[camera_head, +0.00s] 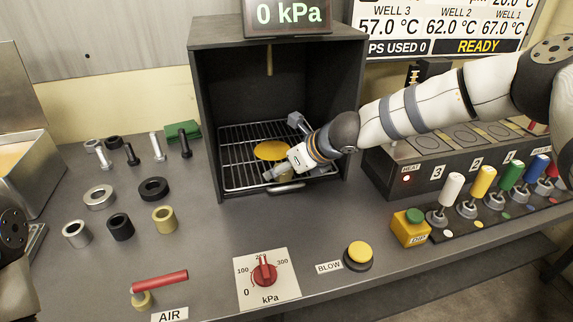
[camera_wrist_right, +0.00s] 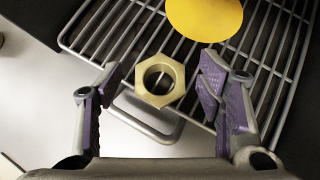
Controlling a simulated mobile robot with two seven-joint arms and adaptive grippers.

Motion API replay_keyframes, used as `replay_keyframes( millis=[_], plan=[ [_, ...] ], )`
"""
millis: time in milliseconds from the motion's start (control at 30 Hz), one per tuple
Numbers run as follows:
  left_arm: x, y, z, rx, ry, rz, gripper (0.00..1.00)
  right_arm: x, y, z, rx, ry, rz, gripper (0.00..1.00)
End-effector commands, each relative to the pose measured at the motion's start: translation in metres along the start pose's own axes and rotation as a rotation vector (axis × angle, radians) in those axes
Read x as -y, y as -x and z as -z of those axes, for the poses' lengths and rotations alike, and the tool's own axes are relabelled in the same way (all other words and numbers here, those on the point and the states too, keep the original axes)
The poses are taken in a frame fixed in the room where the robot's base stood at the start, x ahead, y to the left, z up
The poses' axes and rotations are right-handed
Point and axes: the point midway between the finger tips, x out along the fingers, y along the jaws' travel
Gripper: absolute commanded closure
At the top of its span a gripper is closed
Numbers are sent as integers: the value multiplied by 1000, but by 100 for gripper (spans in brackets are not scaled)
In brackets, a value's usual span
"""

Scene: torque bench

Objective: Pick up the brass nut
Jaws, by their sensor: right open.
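The brass nut (camera_wrist_right: 158,101) is a hexagonal ring, seen from above in the wrist view over the front of a wire rack (camera_wrist_right: 110,28). It lies between the spread purple-padded fingers of my right gripper (camera_wrist_right: 161,68), with clear gaps on both sides. My right gripper is open and empty. In the head view it (camera_head: 289,170) is low at the front of the dark open chamber (camera_head: 200,75), and hides most of the nut there. My left gripper is not clearly visible.
A yellow disc (camera_wrist_right: 205,14) lies on the rack just behind the nut. The rack's front handle (camera_wrist_right: 150,130) is close by. The chamber's side walls flank the rack. Several bolts and rings, including a brass-coloured ring (camera_head: 165,229), stand on the bench at left.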

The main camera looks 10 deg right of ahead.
Motion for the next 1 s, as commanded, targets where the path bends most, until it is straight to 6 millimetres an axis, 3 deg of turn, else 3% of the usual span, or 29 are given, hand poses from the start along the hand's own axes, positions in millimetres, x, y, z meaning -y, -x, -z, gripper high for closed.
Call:
replay_keyframes(
  millis=[133,400,600,1000],
  plan=[
    [0,0,0,0,0,0,100,1,16,-1,2,-2,1,39],
    [0,0,0,0,0,0,100,1,80,-2,4,-1,1,39],
    [0,0,0,0,0,0,100,1,112,-1,1,-1,2,39],
    [0,0,0,0,0,0,100,0,120,0,0,-1,0,38]
  ],
)
